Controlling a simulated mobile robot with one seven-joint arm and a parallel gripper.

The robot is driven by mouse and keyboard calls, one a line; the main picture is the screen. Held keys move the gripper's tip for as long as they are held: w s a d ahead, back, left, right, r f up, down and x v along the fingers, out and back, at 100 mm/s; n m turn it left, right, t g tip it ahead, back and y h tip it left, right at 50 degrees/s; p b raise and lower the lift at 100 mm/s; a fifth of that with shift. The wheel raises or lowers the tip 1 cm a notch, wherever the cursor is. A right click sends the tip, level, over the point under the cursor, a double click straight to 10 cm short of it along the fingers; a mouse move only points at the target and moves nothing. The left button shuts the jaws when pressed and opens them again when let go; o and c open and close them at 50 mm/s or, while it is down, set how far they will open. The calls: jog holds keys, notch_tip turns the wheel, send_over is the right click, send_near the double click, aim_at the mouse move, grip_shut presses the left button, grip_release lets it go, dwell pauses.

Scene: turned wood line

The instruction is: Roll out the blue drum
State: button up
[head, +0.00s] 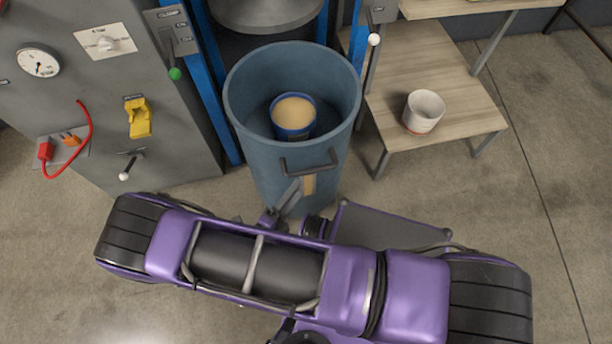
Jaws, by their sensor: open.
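The blue drum (250,140) stands upright on the floor at the centre, with an open top. A dark bar handle (308,163) sticks out from its near side, above a tan label. Inside the drum is a smaller blue can (294,131) with tan contents. My gripper (289,198) is low in front of the drum's near side, below the handle. It is open and looks apart from the handle. My purple arm hides part of the gripper and the drum's lower front, so I cannot tell whether they touch.
A grey cabinet (60,110) with gauge, switches and levers stands left. Blue posts (212,90) flank the drum, and a round grey plate (268,12) hangs behind and above it. A wooden shelf unit (440,70) with a white pot (424,111) stands right.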

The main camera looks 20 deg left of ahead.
jog(key=v, duration=0.8)
